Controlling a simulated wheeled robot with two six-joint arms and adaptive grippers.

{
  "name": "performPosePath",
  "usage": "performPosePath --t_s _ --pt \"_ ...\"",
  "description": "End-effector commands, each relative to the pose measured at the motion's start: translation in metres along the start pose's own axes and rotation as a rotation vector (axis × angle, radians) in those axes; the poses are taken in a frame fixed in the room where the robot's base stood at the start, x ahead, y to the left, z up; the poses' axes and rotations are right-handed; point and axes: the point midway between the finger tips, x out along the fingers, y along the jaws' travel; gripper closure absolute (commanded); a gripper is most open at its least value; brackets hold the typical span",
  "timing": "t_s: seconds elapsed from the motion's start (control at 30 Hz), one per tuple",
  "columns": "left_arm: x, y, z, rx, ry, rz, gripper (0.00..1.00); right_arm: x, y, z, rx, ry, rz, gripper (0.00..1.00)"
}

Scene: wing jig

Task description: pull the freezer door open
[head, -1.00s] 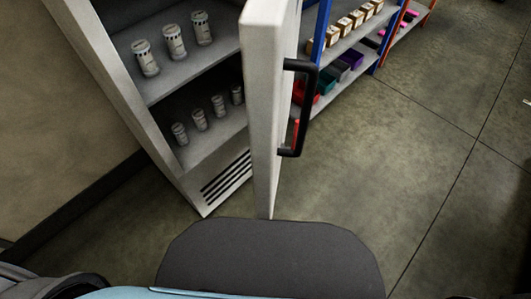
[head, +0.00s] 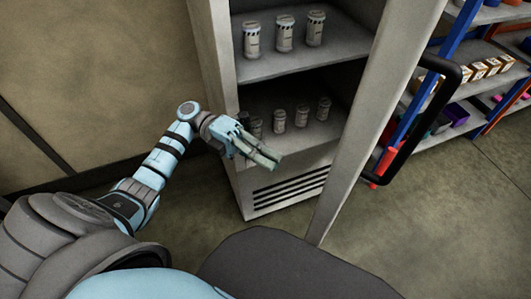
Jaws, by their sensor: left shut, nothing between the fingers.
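The freezer (head: 219,101) stands ahead with its front uncovered. Its white door (head: 375,105) stands swung out on the right side, seen nearly edge-on. The black bar handle (head: 446,115) is on the door's right-hand face. Several pale canisters stand on the upper shelf (head: 265,70) and the lower shelf inside. My left gripper (head: 273,160) is in front of the freezer opening, left of the door, shut and empty. It hides part of the lower left of the opening. It looks apart from the door and the handle. My right gripper is out of view.
A shelf rack with blue and orange posts (head: 459,28) stands behind the door at the right, with small boxes (head: 487,67) and coloured bins (head: 454,115). A wall is at the left. The floor (head: 460,220) at the lower right is clear.

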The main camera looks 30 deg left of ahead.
Motion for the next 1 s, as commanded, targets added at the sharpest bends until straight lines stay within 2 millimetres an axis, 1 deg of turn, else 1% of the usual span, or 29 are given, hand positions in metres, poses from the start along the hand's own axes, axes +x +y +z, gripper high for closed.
performPosePath --t_s 0.03,0.2,0.3,0.43,0.6,1.0 --pt "0.011 -0.003 -0.001 0.001 0.002 -0.005 1.0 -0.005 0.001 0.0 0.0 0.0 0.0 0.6" --pt "0.049 -0.002 -0.001 0.0 0.0 -0.006 1.0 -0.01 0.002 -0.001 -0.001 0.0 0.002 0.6" --pt "0.068 -0.002 0.0 -0.001 -0.002 -0.007 1.0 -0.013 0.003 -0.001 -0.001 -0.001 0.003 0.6" --pt "0.087 -0.001 0.0 -0.001 -0.002 -0.006 1.0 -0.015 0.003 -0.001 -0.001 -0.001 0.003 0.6" --pt "0.097 -0.001 0.0 -0.002 -0.004 -0.004 1.0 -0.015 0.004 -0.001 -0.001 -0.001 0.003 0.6" --pt "0.099 -0.001 0.0 -0.002 -0.01 -0.005 1.0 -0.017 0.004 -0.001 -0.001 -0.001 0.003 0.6"
